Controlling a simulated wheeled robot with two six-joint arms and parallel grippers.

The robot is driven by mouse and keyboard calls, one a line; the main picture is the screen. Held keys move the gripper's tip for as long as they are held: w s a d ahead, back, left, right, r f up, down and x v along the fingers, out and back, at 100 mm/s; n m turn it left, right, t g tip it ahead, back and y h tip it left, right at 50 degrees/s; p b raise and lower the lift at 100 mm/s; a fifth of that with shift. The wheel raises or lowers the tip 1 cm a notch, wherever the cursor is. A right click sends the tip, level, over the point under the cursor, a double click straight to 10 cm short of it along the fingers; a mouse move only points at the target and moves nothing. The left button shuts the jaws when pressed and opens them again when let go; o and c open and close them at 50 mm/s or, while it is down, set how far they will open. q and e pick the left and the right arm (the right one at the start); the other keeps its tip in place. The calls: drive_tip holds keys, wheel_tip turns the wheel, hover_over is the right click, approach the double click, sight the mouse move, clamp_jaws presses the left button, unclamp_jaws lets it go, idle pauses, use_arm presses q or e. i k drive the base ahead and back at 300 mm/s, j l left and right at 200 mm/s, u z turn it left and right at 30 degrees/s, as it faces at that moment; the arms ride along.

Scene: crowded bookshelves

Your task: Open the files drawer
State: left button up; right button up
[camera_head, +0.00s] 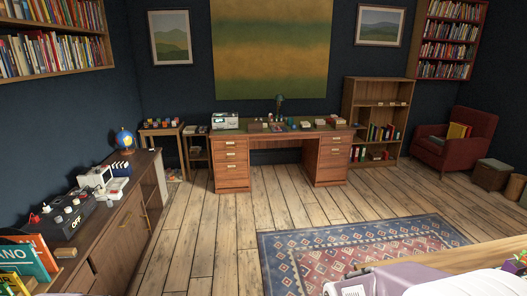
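A wooden desk (289,134) stands across the room against the back wall. Its left pedestal has a stack of shut drawers with small pale labels or pulls, including an upper drawer (229,144) and a deeper lower drawer (231,172). The right pedestal has a similar stack, with a deeper lower drawer (330,170), also shut. The labels are too small to read, so I cannot tell which is the files drawer. Neither of my grippers shows in the head view, and the desk is well out ahead of me.
Bare plank floor (215,225) lies open before the desk. A patterned rug (335,245) covers the middle right. A long cabinet (128,225) bearing a globe (125,139) runs along the left. A purple item (395,280) lies at bottom right. A red armchair (460,140) stands far right.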

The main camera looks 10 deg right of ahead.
sight(331, 156)
drive_tip(key=i+z, duration=0.15)
drive_tip(key=i, duration=0.35)
drive_tip(key=i+z, duration=0.1)
drive_tip(key=i, duration=0.4)
drive_tip(key=i+z, duration=0.15)
drive_tip(key=i, duration=0.35)
drive_tip(key=i+j+z, duration=0.1)
drive_tip(key=i, duration=0.35)
drive_tip(key=i+j+z, duration=0.15)
drive_tip(key=i, duration=0.35)
drive_tip(key=i+j+z, duration=0.1)
drive_tip(key=i, duration=0.4)
drive_tip(key=i+j+z, duration=0.15)
drive_tip(key=i+j, duration=0.15)
drive_tip(key=i, duration=0.15)
drive_tip(key=i+l, duration=0.2)
drive_tip(key=i, duration=0.7)
drive_tip(key=i+l+z, duration=0.15)
drive_tip(key=i, duration=0.75)
drive_tip(key=i+l, duration=0.2)
drive_tip(key=i, duration=0.65)
drive_tip(key=i+l+u, duration=0.1)
drive_tip(key=i+u, duration=0.2)
drive_tip(key=i+l+u, duration=0.3)
drive_tip(key=i, duration=0.25)
drive_tip(key=i+l+u, duration=0.3)
drive_tip(key=i+j, duration=0.1)
